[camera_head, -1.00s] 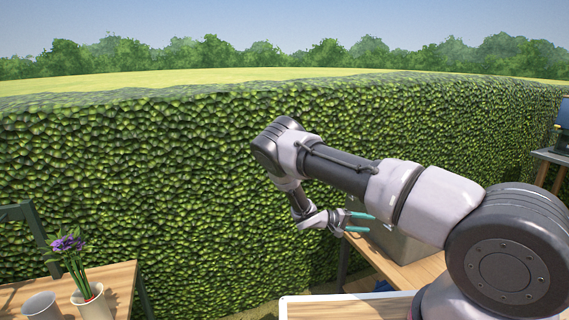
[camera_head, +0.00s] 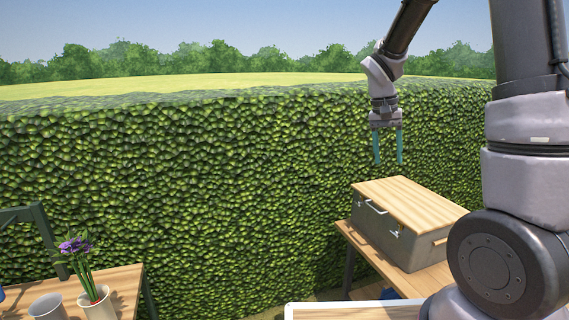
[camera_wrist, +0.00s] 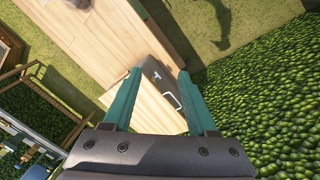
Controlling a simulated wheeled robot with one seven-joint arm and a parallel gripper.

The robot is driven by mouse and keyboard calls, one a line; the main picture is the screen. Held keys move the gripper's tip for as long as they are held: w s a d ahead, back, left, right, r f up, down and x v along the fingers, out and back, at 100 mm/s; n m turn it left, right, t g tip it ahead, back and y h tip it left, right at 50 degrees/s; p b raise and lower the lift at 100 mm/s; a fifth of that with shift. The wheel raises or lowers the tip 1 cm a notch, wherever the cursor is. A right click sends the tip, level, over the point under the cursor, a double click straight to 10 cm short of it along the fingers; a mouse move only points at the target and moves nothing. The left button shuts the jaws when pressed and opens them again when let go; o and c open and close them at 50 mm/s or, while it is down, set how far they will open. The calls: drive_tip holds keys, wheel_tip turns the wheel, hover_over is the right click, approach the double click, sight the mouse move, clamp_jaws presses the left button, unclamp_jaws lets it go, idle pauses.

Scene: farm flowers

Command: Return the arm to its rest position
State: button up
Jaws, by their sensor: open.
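My gripper (camera_head: 388,147) hangs from my raised arm at the upper right of the head view, fingers pointing down. Its two teal fingers are apart with nothing between them. It is in the air in front of the hedge and above a grey box with a wooden lid (camera_head: 412,203). In the wrist view the fingers of my gripper (camera_wrist: 160,100) are spread, and the box (camera_wrist: 160,82) shows far below between them.
The box stands on a wooden table (camera_head: 372,254). A tall hedge (camera_head: 200,190) runs behind. At the lower left, a table (camera_head: 128,282) holds a white pot with purple flowers (camera_head: 84,275) and a grey cup (camera_head: 48,306). A white-rimmed tray (camera_head: 310,304) is at the front.

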drive_tip(key=s+a+r+t+y, duration=0.1)
drive_tip(key=s+r+t+y, duration=0.1)
drive_tip(key=s+r, duration=0.6)
drive_tip(key=s+a+r+t+y, duration=0.2)
drive_tip(key=s+r+t, duration=0.3)
drive_tip(key=s, duration=0.5)
drive_tip(key=shift+s+a+r+n, duration=0.3)
drive_tip(key=shift+s+r, duration=0.1)
drive_tip(key=shift+r, duration=1)
